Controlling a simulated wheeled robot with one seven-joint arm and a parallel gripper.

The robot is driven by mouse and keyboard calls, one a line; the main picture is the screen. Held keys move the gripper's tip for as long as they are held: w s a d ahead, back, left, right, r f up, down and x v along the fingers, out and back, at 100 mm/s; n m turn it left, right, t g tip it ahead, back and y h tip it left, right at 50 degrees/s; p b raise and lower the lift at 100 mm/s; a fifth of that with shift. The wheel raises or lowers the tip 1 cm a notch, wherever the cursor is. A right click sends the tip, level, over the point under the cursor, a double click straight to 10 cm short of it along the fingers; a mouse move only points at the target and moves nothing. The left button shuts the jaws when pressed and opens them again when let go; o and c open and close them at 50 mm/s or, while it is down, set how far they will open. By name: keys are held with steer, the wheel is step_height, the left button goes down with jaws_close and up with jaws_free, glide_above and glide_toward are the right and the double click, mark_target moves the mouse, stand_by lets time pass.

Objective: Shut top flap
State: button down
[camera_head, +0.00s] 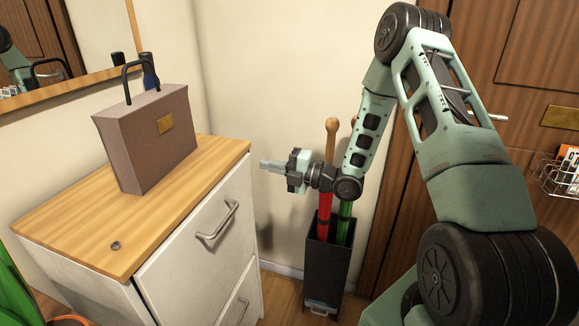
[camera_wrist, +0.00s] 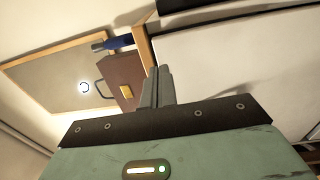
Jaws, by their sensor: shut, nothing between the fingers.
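The top flap (camera_head: 195,245) is the upper white front panel of a wood-topped cabinet, with a curved metal handle (camera_head: 218,221). A thin dark line runs between its upper edge and the wooden top; I cannot tell how far it is tilted out. A broad white panel (camera_wrist: 235,65) fills the right of the wrist view, likely a cabinet front. My gripper (camera_head: 266,164) is shut and empty, pointing left just right of the cabinet's upper right corner. Its closed fingers also show in the wrist view (camera_wrist: 160,75). No contact with the flap is visible.
A brown briefcase (camera_head: 150,140) stands on the wooden top (camera_head: 65,225), with a blue-handled item behind it. A lower flap (camera_head: 240,300) is partly visible. A black umbrella stand (camera_head: 325,275) with red and green umbrellas is below my forearm. A wire rack (camera_head: 560,178) hangs at right.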

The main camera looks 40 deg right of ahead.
mark_target(246, 158)
steer(key=shift+p+x, duration=0.3)
steer(key=shift+x, duration=1.65)
steer(key=shift+w+a+r+g+h, duration=0.15)
steer(key=shift+w+a+g+h, duration=0.15)
steer(key=shift+w+a, duration=0.55)
steer(key=shift+w+r, duration=0.25)
steer(key=shift+w, duration=0.05)
steer(key=shift+f+b, duration=0.1)
steer(key=shift+b, duration=0.3)
